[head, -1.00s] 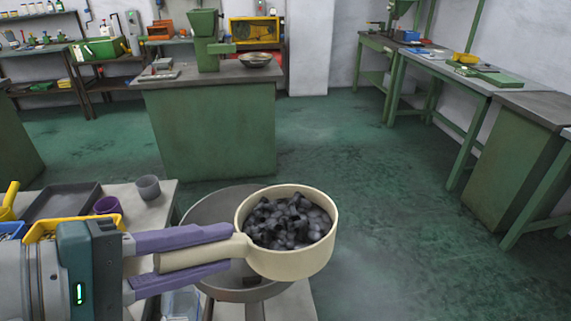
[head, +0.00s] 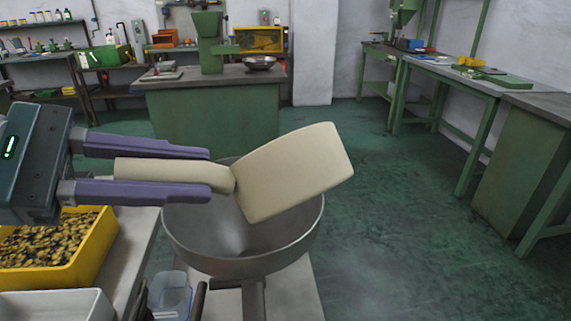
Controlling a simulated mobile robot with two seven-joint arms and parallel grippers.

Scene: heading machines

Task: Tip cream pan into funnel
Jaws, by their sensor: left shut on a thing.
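The cream pan (head: 295,172) is rolled onto its side above the funnel, its outside facing me and its opening turned away. My left gripper (head: 210,174) is shut on the pan's handle, with one purple finger above and one below it. The grey metal funnel (head: 240,264) is a wide bowl below the pan; its visible inside looks bare, and the pan covers part of it. The inside of the pan is hidden, so I cannot tell whether dark pieces are still in it. My right gripper is not in view.
A yellow crate (head: 92,256) of small brownish parts stands on the table at lower left, by a white bin (head: 60,305). A clear container (head: 170,294) is left of the funnel's stem.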

